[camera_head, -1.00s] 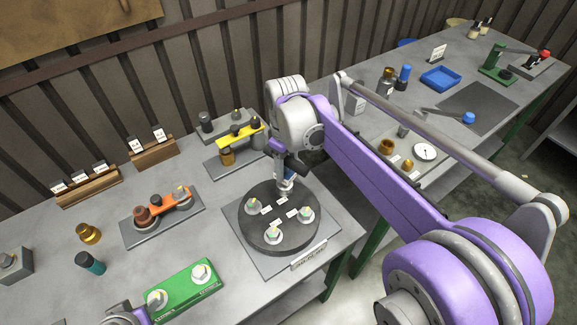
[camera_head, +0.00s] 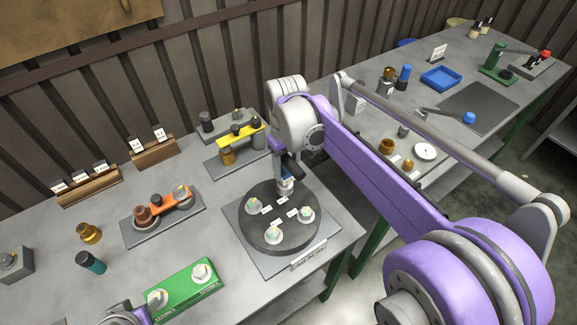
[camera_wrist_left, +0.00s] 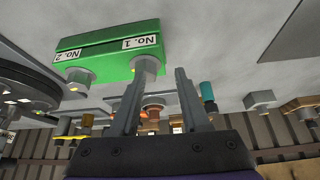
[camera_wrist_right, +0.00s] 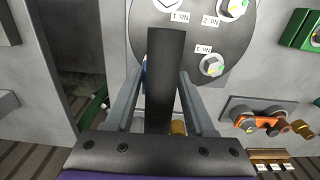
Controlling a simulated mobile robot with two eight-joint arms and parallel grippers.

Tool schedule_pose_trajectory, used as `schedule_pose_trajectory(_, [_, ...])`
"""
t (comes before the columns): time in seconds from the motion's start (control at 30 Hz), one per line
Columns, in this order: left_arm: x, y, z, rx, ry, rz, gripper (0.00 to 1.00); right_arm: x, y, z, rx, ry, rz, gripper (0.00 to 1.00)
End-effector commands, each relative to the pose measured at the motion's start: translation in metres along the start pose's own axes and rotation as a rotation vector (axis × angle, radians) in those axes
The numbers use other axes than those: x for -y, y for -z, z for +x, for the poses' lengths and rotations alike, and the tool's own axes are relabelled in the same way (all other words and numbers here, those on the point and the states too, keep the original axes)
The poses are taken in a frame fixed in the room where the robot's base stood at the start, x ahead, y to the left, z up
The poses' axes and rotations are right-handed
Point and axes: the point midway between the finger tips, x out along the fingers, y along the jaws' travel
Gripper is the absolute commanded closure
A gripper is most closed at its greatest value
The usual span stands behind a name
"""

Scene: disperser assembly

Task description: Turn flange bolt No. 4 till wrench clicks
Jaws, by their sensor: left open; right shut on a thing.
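The dark round flange (camera_head: 290,243) sits on a square plate near the front edge of the table. Three bolts with silver washers show on it: left (camera_head: 253,207), right (camera_head: 306,214) and front (camera_head: 273,235). My right gripper (camera_head: 284,157) is above its back edge, shut on the dark-handled wrench (camera_wrist_right: 166,75). The wrench's lower end (camera_head: 285,187) stands at the flange's back position and hides any bolt there. My left gripper (camera_wrist_left: 158,100) is open and empty beside the green block (camera_wrist_left: 105,55), whose labels read No. 1 and No. 2.
An orange wrench assembly (camera_head: 178,205) and a yellow one (camera_head: 240,133) lie on plates left of and behind the flange. A brass socket (camera_head: 89,233) and a teal one (camera_head: 90,262) stand at left. A second table with a blue tray (camera_head: 440,79) stands at right.

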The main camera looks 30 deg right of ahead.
Motion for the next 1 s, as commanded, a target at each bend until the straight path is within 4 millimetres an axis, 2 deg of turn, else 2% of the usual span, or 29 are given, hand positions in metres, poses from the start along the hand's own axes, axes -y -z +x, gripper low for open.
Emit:
schedule_pose_trajectory(0.03, [0.001,-0.018,0.007,0.027,0.003,0.005,0.50,-0.001,-0.002,0.003,0.005,-0.003,0.001,1.00])
schedule_pose_trajectory(0.07, [0.001,-0.017,0.007,0.027,0.003,0.005,0.50,-0.001,-0.002,0.002,0.005,-0.003,0.001,1.00])
schedule_pose_trajectory(1.0, [0.000,0.015,-0.021,-0.001,0.001,0.001,0.50,0.000,0.001,-0.051,-0.001,0.000,-0.001,1.00])
